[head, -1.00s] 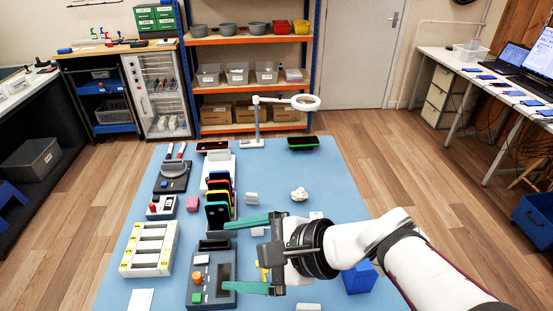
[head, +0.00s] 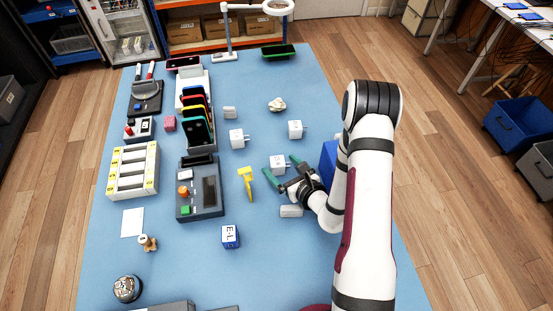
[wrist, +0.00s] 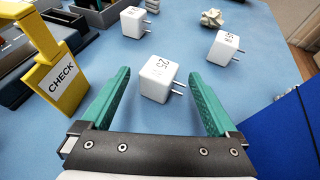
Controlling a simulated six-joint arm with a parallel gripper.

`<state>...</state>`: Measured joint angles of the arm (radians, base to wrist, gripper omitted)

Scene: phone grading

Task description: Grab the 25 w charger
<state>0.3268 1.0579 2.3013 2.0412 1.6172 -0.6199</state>
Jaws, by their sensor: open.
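The 25 W charger is a white cube plug (wrist: 158,78) with "25" printed on top and two metal prongs pointing right. In the wrist view it lies between and just beyond the teal fingertips of my gripper (wrist: 160,85), which is open and empty. The head view also shows this charger (head: 280,163) on the blue mat, beside my gripper (head: 288,172). Another white charger (wrist: 135,22) stands farther off to the left. A third white charger (wrist: 224,47), its print looking like "65", stands to the right.
A yellow "CHECK" sign (wrist: 60,80) stands left of my gripper. A blue box (head: 328,160) is close on its right. A grey device with buttons (head: 199,190) and a rack of phones (head: 198,122) lie left. A crumpled white piece (head: 277,104) lies behind.

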